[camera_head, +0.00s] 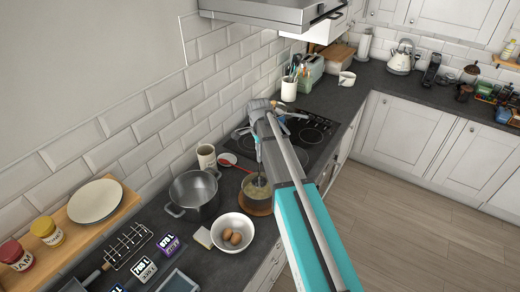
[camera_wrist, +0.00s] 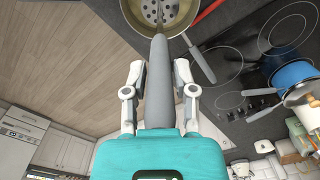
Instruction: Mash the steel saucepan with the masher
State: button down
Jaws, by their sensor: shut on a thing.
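A small saucepan (camera_head: 257,208) stands on the dark worktop just in front of the hob, with yellowish contents. Its rim also shows at the top of the wrist view (camera_wrist: 190,22), with a grey handle (camera_wrist: 203,66). My gripper (camera_wrist: 159,72) is shut on the grey handle of the masher (camera_wrist: 158,85), above the saucepan. The masher's perforated head (camera_wrist: 150,10) is over or in the saucepan; I cannot tell whether it touches the contents. In the head view my arm hides part of the saucepan, and my gripper (camera_head: 259,150) is partly hidden.
A large steel pot (camera_head: 195,194) and a white bowl with brown eggs (camera_head: 232,232) stand close to the saucepan's left. A red spoon (camera_head: 228,162) lies behind it. A blue pan (camera_wrist: 293,75) sits on the hob (camera_wrist: 232,62). A cream canister (camera_head: 206,156) stands by the wall.

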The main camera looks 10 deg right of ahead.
aim_at(260, 160)
jog(key=shift+f+b, duration=2.8)
jog(key=shift+f, duration=0.25)
jog(key=shift+s+d+r, duration=0.25)
jog(key=shift+s+d, duration=0.3)
jog(key=shift+d, duration=0.05)
jog(key=shift+f, duration=0.1)
